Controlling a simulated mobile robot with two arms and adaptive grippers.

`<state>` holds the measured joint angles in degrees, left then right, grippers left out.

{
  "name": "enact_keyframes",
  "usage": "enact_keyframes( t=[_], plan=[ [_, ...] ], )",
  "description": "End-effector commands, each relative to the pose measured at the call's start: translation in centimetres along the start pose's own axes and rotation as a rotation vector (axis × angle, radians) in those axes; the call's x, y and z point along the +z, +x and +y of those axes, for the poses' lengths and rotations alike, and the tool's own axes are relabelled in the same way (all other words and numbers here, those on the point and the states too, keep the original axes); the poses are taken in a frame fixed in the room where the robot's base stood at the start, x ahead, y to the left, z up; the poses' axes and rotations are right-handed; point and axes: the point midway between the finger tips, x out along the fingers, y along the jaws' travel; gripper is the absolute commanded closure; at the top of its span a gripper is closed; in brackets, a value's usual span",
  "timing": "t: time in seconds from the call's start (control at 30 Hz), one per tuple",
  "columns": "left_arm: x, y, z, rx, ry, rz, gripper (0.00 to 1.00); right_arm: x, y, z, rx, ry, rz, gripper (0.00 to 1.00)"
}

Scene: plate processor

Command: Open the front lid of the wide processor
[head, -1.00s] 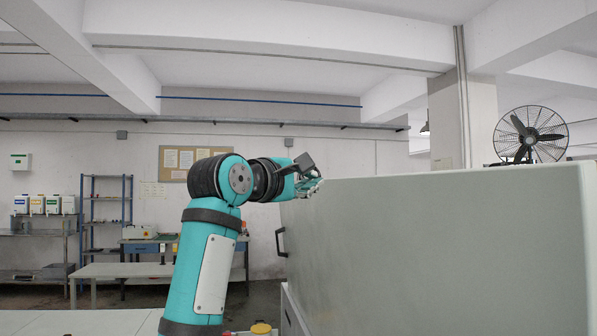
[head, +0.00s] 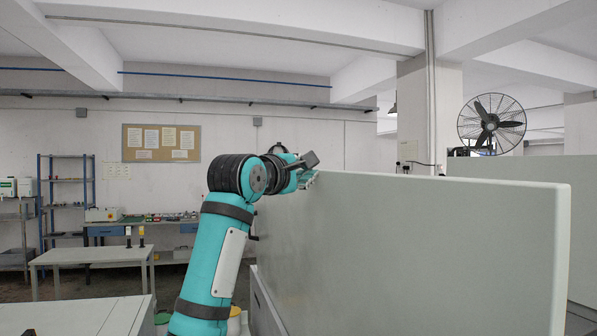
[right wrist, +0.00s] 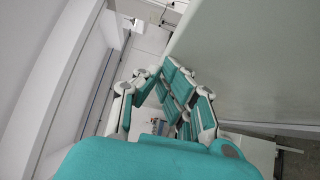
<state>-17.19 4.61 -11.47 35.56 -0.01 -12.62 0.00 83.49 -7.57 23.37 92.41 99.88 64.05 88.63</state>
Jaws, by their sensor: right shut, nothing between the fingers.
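A large pale grey-green panel (head: 400,240), which looks like the front lid of the wide processor, stands upright with its broad face towards me. A dark handle (head: 254,238) shows at its left edge, partly hidden by my arm. My right gripper (head: 309,178) is at the panel's upper left corner; I cannot tell whether it touches. In the right wrist view the gripper (right wrist: 160,75) is shut and empty, and the panel (right wrist: 250,65) stands close on its right. My left gripper is not in view.
Another pale panel (head: 520,172) stands behind at the right, with a gap between. A light table (head: 92,253) and a pale worktop (head: 75,316) are on the left. A fan (head: 492,124) stands at the back. Open floor lies at the left beyond the worktop.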

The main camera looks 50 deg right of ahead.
Motion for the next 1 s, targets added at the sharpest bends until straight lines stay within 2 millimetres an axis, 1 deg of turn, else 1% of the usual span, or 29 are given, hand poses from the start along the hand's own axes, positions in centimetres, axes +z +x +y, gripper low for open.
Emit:
enact_keyframes(
  t=[0.03, 0.2, 0.3, 0.4, 0.57, 0.87, 1.0],
  plan=[
    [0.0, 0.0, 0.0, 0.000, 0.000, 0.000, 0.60, 1.1, 0.8, 0.2, -0.010, 0.015, -0.010, 1.00],
    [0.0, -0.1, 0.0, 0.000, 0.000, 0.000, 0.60, 4.4, 4.0, 0.4, -0.065, 0.072, -0.012, 1.00],
    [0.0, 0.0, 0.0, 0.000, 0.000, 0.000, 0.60, 6.1, 5.7, 0.2, -0.097, 0.102, -0.010, 1.00],
    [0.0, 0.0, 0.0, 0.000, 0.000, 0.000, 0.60, 7.3, 7.0, 0.0, -0.119, 0.123, -0.009, 1.00],
    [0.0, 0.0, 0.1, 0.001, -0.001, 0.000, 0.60, 8.0, 7.7, -0.1, -0.134, 0.137, -0.006, 1.00],
    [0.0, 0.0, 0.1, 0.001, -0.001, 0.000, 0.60, 7.9, 7.7, -0.1, -0.134, 0.136, -0.004, 1.00],
    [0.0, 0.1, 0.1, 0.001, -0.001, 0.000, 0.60, 7.9, 7.4, -0.1, -0.133, 0.136, -0.004, 1.00]
  ],
)
